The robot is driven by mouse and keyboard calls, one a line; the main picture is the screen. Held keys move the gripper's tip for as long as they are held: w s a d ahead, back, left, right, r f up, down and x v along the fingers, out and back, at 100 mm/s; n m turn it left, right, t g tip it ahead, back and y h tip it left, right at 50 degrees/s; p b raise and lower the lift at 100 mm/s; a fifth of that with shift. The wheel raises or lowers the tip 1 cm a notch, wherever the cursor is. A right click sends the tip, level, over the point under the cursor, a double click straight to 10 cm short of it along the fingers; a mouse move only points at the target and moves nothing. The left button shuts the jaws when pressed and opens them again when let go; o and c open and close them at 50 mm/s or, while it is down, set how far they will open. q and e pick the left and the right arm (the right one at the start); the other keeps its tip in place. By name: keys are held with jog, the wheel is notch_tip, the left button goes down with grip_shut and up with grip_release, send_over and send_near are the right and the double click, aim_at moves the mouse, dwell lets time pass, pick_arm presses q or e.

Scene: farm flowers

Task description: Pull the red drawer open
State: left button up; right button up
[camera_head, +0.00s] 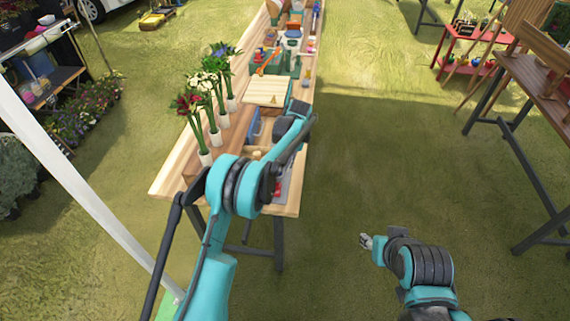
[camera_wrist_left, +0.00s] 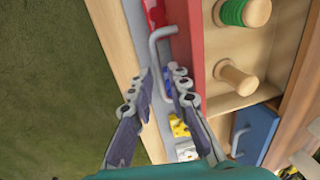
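In the left wrist view the red drawer front (camera_wrist_left: 197,45) is a narrow upright red strip. A grey bent bar handle (camera_wrist_left: 157,46) sticks out from it. My left gripper (camera_wrist_left: 160,84) is open, with its two fingers on either side of the lower part of the handle. Whether either finger touches it I cannot tell. In the head view my left arm covers most of this spot; a small red patch (camera_head: 282,188) shows beside the arm. My right gripper (camera_head: 367,241) hangs over the grass, away from the table, too small to read.
A wooden peg (camera_wrist_left: 235,78) and a green spool (camera_wrist_left: 242,12) are right of the red front, above a blue drawer front (camera_wrist_left: 257,130). Yellow pieces (camera_wrist_left: 179,126) lie under the fingers. Flower vases (camera_head: 205,157) line the table's left side.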

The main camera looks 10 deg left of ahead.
pick_arm(q)
notch_tip(320, 180, up, 12)
jog(key=d, duration=0.2)
jog(key=shift+f, duration=0.15)
jog(key=shift+d, duration=0.1)
